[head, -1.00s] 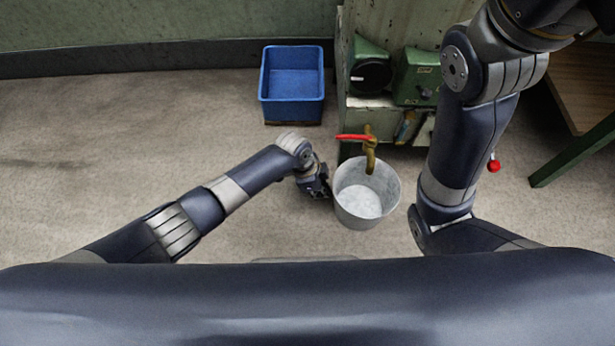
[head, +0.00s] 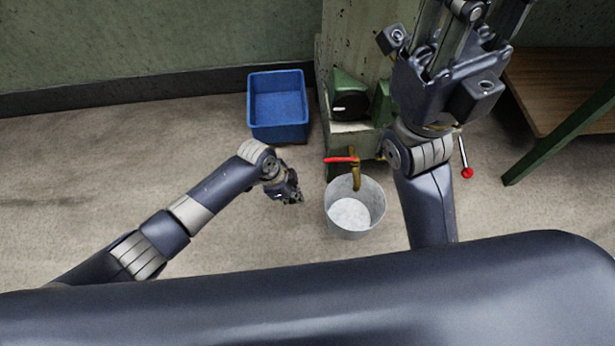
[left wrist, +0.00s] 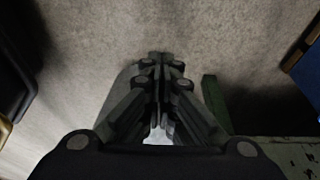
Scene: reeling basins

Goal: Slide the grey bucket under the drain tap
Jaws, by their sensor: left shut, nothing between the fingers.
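The grey bucket (head: 374,208) stands upright on the floor, its mouth open to my head camera. The brass drain tap (head: 355,172) with its red lever (head: 341,160) sticks out from the green basin housing. Its spout shows over the far part of the bucket's mouth. My left gripper (head: 297,197) is shut and empty, low to the left of the bucket, with a small gap between them. In the left wrist view its closed fingers (left wrist: 158,125) partly hide a light grey surface. My right gripper (head: 470,15) is raised at the upper right; its fingertips are not clear.
A blue crate (head: 278,133) stands on the floor by the wall, left of the housing (head: 338,75). A wooden-topped table (head: 545,80) with green legs is at the right. A red-knobbed rod (head: 467,172) is beside my right arm.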

